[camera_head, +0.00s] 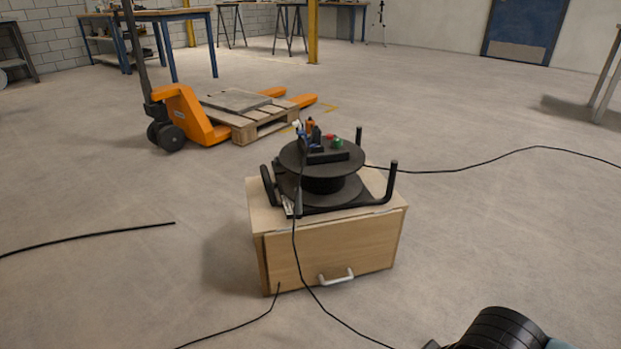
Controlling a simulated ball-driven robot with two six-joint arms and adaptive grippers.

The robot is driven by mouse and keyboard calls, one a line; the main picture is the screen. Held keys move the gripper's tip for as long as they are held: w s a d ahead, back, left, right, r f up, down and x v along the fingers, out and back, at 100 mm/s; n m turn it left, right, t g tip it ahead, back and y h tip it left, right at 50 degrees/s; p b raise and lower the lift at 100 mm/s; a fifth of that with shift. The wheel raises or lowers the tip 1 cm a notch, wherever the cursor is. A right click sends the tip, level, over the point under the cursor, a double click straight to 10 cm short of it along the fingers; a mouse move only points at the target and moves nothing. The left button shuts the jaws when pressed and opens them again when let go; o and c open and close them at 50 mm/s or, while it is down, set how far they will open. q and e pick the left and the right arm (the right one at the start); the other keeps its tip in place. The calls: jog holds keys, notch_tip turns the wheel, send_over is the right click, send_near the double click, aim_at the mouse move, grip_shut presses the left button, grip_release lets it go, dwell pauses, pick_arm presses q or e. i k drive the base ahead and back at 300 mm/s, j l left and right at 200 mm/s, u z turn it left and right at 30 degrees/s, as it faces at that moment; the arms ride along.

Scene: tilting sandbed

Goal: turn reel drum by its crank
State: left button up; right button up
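A black cable reel drum (322,186) lies flat, its round upper flange (298,154) facing up, on a small wooden cabinet. A black block on top carries small blue, orange, red and green parts (337,143). A black tubular frame (391,185) surrounds the drum, with upright ends at the right and a loop at the left. I cannot clearly pick out the crank among the small parts on top. Neither gripper is in view. Only a black rounded part of my own body shows at the bottom right, well apart from the reel.
The cabinet (335,250) has a closed front with a white handle (336,276). Black cables (455,170) run over the floor on both sides and in front. An orange pallet jack (183,115) with a wooden pallet (262,124) stands behind left. The floor at right is mostly clear.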

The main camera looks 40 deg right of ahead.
aim_at(334, 184)
jog(key=j, duration=0.1)
jog(key=i+l+z, duration=0.1)
jog(key=z, duration=0.3)
jog(key=i+l+z, duration=0.1)
jog(key=z, duration=0.3)
jog(key=i+l+z, duration=0.15)
jog(key=z, duration=0.25)
